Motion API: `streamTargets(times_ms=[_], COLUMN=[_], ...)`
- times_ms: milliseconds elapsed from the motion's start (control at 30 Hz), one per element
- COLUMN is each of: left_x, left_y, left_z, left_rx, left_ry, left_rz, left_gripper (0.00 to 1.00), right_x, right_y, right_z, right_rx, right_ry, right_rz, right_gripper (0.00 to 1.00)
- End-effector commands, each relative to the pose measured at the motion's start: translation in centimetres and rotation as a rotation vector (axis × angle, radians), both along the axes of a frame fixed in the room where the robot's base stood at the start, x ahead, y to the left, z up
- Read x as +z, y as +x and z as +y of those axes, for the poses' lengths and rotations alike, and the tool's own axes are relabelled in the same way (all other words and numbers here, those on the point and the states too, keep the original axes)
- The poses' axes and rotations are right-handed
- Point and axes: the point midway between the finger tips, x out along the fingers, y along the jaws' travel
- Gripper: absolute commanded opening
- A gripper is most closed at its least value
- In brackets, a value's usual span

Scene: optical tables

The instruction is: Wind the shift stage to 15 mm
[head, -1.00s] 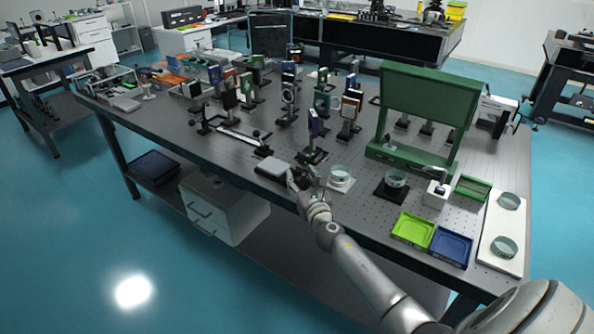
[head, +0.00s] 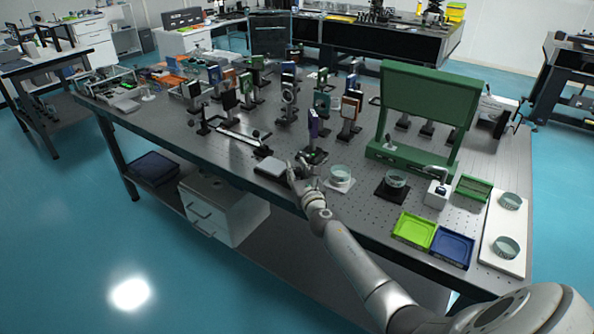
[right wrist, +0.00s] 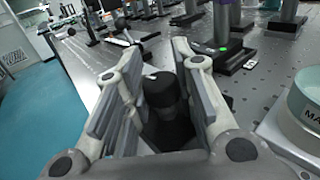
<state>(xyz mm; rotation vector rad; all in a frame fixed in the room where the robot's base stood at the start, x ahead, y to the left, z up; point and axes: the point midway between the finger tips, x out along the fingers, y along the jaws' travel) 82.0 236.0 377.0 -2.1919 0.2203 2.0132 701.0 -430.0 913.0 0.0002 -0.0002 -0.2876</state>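The shift stage appears to be the black base (head: 315,157) with a blue-purple plate upright on it, near the table's front edge in the head view. My right gripper (head: 297,170) is just in front and to the left of it. In the right wrist view my right gripper (right wrist: 162,100) is open, its fingers on either side of a dark cylindrical knob (right wrist: 164,92). The fingers do not look closed on the knob; whether one touches it I cannot tell. No scale reading is legible. My left gripper is not in view.
Several optic mounts stand behind. Green tray (head: 413,231) and blue tray (head: 452,247) sit at the front right.

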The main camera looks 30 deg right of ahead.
Motion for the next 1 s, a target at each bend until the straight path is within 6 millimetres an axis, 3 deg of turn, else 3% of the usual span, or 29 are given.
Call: streamTargets(times_ms=[67,467,1000], left_x=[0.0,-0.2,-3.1], left_y=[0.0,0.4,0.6], left_z=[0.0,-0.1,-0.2], left_rx=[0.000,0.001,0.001], left_ry=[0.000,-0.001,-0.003], left_rz=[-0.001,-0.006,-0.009], left_gripper=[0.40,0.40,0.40], right_x=[0.0,-0.1,-0.4], right_y=[0.0,0.0,0.1], right_z=[0.0,0.1,0.2], right_rx=[0.000,-0.081,-0.517], right_ry=[0.000,0.001,0.002], right_rz=[0.000,0.000,0.000], right_gripper=[0.01,0.01,0.01])
